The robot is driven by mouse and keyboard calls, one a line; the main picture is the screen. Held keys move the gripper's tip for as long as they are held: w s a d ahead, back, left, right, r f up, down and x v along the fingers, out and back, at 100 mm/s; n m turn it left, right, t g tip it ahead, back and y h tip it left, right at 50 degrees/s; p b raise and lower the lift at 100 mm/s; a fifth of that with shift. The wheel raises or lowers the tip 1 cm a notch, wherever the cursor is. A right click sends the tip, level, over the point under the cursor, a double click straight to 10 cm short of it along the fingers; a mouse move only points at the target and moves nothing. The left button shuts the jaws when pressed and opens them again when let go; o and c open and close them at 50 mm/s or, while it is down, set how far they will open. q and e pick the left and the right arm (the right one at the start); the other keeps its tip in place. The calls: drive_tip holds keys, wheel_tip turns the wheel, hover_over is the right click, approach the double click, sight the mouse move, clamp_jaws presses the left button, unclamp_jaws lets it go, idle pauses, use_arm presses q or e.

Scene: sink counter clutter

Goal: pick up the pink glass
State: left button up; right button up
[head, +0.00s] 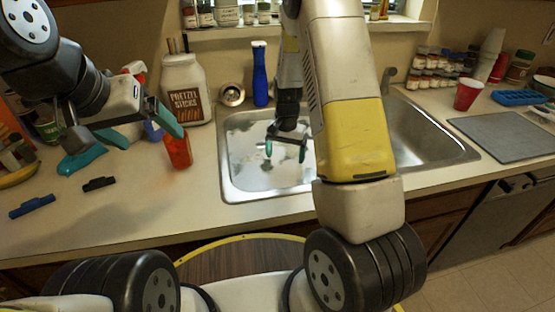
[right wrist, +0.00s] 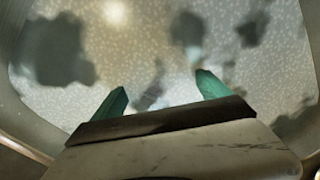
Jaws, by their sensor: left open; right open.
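No plainly pink glass shows. A red-pink cup (head: 467,94) stands upright on the counter right of the sink, beside a grey mat. A red-orange translucent tumbler (head: 178,150) stands left of the sink; I cannot tell which of the two is the pink glass. My left gripper (head: 125,140) is open and empty above the left counter, its right finger close to the tumbler in the picture. My right gripper (head: 285,151) is open and empty over the left sink basin, far from the cup. In the right wrist view its fingers (right wrist: 161,84) point at the blotchy basin floor.
Dark clips (head: 99,184) lie on the left counter. Spice jars (head: 440,68) and a blue tray (head: 518,97) are at the right. The grey mat (head: 500,136) is bare.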

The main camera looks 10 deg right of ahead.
sight(286, 175)
wheel_tip(286, 175, down, 8)
drive_tip(key=shift+w+d+r, duration=0.1)
drive_tip(key=shift+d, duration=0.05)
drive_tip(key=c, duration=1.6)
